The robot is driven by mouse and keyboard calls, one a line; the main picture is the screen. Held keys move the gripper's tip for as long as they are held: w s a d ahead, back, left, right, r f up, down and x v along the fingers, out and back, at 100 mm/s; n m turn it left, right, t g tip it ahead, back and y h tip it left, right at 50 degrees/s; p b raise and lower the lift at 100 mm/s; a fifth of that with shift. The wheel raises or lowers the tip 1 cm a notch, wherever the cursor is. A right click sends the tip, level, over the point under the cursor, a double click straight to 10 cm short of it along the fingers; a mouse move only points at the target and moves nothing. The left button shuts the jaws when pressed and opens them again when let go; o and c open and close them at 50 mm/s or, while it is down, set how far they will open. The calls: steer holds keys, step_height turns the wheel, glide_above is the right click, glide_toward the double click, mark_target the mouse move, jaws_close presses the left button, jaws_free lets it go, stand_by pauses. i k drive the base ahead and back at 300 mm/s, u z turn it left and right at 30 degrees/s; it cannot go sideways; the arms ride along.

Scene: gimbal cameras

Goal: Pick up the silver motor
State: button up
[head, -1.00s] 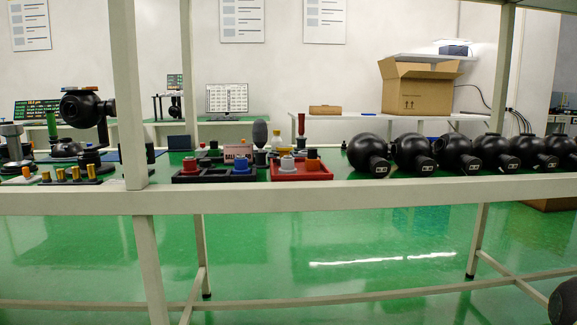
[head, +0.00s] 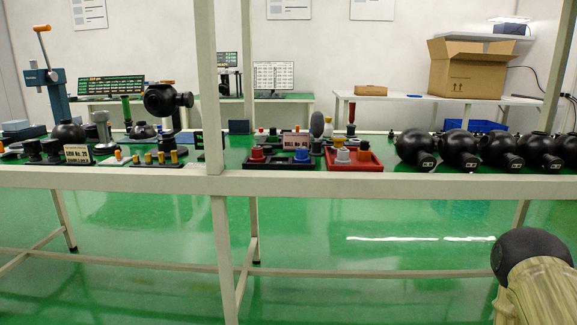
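I cannot make out for certain which thing is the silver motor. A small silver-grey upright part (head: 101,128) stands on the left of the green bench, behind a label card. Another small silver-white part (head: 342,155) sits in the red tray (head: 372,166) right of the middle. Both are far off and small. Part of my arm, with a black rounded end, shows at the lower right. My gripper's fingers are not in view.
A pale frame with a post (head: 207,95) and front rail (head: 400,185) stands before me. Black round units (head: 415,146) line the bench's right side. A black tray (head: 283,163) sits mid-bench. A cardboard box (head: 468,70) stands on a back table. The green floor below is open.

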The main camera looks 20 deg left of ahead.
mark_target(341, 157)
steer(key=u, duration=0.75)
steer(key=k, duration=1)
steer(key=u, duration=1.1)
steer(key=i, duration=1.85)
steer(key=z, duration=1.3)
steer(key=i, duration=0.6)
steer(key=z, duration=0.7)
